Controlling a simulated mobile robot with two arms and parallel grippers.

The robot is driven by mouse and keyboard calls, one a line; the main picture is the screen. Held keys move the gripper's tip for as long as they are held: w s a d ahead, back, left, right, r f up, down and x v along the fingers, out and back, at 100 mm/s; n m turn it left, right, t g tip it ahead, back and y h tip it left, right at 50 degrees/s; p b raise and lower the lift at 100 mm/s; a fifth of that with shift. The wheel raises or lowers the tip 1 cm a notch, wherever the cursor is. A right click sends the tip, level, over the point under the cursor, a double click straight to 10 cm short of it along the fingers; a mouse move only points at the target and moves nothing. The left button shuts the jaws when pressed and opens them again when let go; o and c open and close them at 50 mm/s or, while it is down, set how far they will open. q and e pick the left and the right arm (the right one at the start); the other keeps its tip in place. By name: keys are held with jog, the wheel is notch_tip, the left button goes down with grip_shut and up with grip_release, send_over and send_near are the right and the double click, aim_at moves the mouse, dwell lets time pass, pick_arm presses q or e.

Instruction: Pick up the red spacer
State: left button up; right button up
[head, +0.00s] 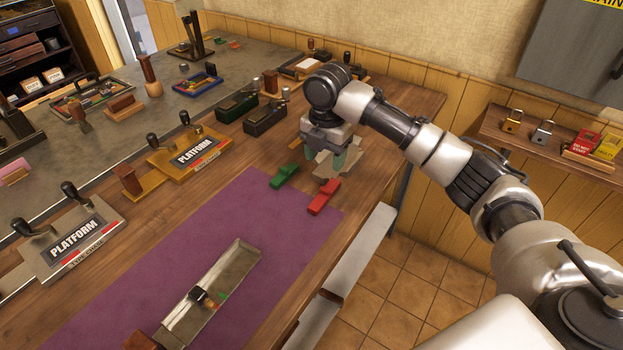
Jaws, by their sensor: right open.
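The red spacer (324,197) is a small red block lying on the wooden bench, at the far right corner of the purple mat (215,225). My right gripper (336,160) points down just behind the red spacer, above the bench. It is open, and its fingers appear apart from the spacer. A similar green piece (285,176) lies to the left of the red spacer, close to the gripper. A pale flat piece (350,165) shows behind and beside the fingers, partly hidden by them. My left gripper does not show.
A metal tray (215,295) with small parts lies on the mat. Two platform fixtures (190,155) with black knobs stand to the left. Dark boxes (265,118) stand behind the green piece. The bench's right edge is near the red spacer. A wall shelf (545,145) holds padlocks.

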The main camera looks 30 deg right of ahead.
aim_at(325, 189)
jog(key=shift+s+f, duration=0.2)
jog(key=shift+s, duration=0.05)
jog(key=f, duration=0.2)
jog(key=s+f, duration=0.1)
jog(key=f, duration=0.1)
jog(key=shift+s, duration=0.1)
jog(key=shift+w+f, duration=0.2)
jog(key=shift+f, duration=0.1)
notch_tip(325, 189, down, 4)
jog(key=shift+w+f+p, duration=0.15)
jog(key=shift+f+p, duration=0.05)
jog(key=shift+p, duration=0.45)
jog(key=shift+f, duration=0.2)
jog(key=shift+c, duration=0.4)
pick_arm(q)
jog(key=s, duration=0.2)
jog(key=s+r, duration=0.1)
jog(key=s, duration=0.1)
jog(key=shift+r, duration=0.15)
pick_arm(e)
grip_shut()
